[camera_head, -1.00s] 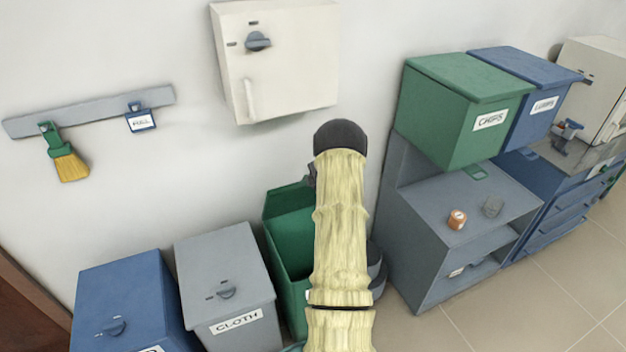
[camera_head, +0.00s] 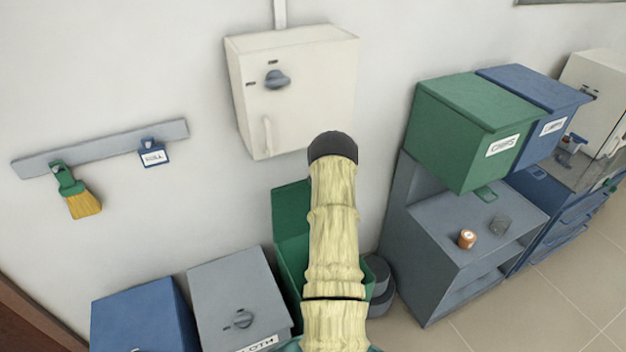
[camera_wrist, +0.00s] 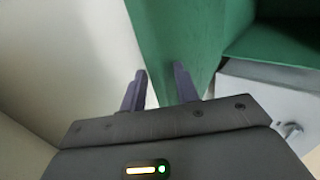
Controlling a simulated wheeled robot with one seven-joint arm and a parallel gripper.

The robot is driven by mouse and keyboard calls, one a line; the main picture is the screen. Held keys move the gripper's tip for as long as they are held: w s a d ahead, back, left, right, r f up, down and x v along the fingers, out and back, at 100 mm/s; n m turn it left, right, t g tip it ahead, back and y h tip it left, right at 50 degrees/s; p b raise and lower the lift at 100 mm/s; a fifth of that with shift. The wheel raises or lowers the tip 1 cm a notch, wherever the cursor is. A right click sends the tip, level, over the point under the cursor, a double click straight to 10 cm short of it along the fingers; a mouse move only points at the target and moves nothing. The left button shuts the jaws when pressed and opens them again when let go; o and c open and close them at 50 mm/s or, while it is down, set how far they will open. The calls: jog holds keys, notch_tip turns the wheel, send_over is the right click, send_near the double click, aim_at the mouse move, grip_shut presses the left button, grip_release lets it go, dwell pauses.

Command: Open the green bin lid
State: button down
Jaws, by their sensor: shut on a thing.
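The green bin (camera_head: 290,262) stands against the wall, right of the grey bin, partly hidden behind my arm. Its lid (camera_head: 291,208) stands raised and upright at the back, showing the bin's open top. In the wrist view the lid (camera_wrist: 172,35) is a large green panel running between my fingers, with more green of the bin at the right. My gripper (camera_wrist: 160,78) is shut on the lid's edge, one finger on the wall side and one on the green face. In the head view my arm hides the gripper's fingers.
A grey bin (camera_head: 235,290) and a blue bin (camera_head: 140,310) stand to the left. A green box labelled CHIPS (camera_head: 465,135) is above a grey shelf unit (camera_head: 430,250). A white wall cabinet (camera_head: 300,85) hangs above.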

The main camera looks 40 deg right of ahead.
jog(key=shift+a+f, duration=0.25)
jog(key=shift+f, duration=0.15)
jog(key=c, duration=1.2)
grip_release()
jog(key=shift+c, duration=0.2)
jog(key=shift+w+d, duration=0.2)
jog(key=b+v, duration=0.4)
jog(key=v, duration=1.3)
jog(key=shift+r+b, duration=0.15)
jog(key=shift+b, duration=0.15)
jog(key=shift+w, duration=0.1)
